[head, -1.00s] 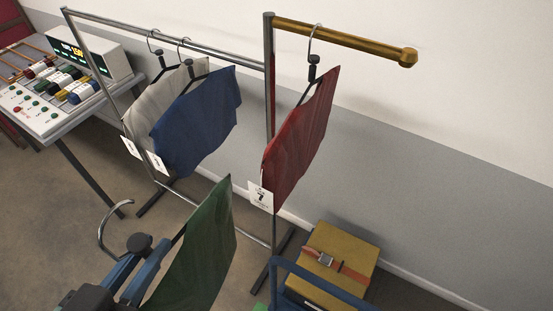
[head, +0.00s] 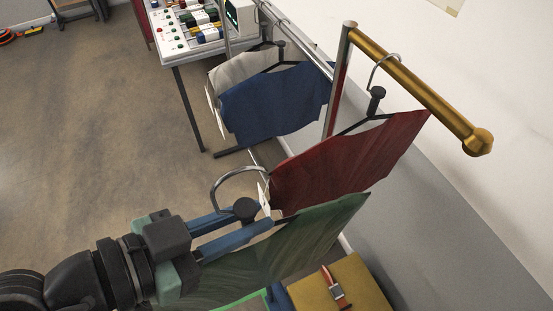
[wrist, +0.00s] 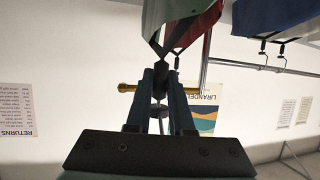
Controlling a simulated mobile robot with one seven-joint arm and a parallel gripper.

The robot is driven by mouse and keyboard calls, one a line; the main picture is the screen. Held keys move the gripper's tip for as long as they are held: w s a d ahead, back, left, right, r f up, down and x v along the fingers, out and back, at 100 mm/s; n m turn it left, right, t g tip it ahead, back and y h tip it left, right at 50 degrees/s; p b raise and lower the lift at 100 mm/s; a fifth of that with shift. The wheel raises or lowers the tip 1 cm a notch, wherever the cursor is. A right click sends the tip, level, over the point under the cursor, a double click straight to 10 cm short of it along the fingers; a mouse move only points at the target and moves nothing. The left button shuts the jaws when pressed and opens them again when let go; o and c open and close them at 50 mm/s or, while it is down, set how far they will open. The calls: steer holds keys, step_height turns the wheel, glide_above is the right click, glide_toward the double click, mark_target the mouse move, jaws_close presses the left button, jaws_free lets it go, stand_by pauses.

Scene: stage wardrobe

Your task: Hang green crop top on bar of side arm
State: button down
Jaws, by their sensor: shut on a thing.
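In the head view my gripper (head: 250,217) is shut on the black knob of the green crop top's hanger. The green crop top (head: 290,255) hangs below and right of the fingers; its silver hook (head: 218,185) is empty and curves up above the knob. The brass bar of the side arm (head: 425,92) is up and to the right, apart from the hook. A red top (head: 350,160) hangs by its hook from this bar. In the wrist view my gripper (wrist: 160,85) shows with the green cloth (wrist: 165,12) above it and the brass bar (wrist: 127,87) behind.
A blue top (head: 275,105) and a pale top (head: 235,68) hang on the main rail behind. A yellow case (head: 355,285) with an orange strap sits on the floor below. A control table (head: 180,50) stands at the back. The brass bar's knobbed outer end is free.

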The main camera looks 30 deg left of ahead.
steer(key=shift+w, duration=0.35)
steer(key=shift+w+d+b, duration=0.25)
steer(key=shift+w+d, duration=0.55)
steer(key=shift+w, duration=0.2)
steer(key=shift+w+d+b, duration=0.2)
steer(key=shift+w+d, duration=0.55)
steer(key=shift+w, duration=0.3)
steer(key=shift+w+d+b, duration=0.25)
steer(key=shift+w+d, duration=0.55)
steer(key=shift+w, duration=0.2)
steer(key=w+d, duration=0.8)
steer(key=w, duration=0.3)
steer(key=shift+w+d+f+b, duration=0.1)
steer(key=shift+w+b, duration=0.05)
steer(key=shift+b, duration=0.8)
steer(key=shift+w, duration=0.15)
steer(key=d+b+x, duration=0.1)
steer(key=b+x, duration=0.1)
steer(key=x, duration=0.5)
steer(key=shift+s+d+r, duration=0.2)
steer(key=shift+s, duration=0.05)
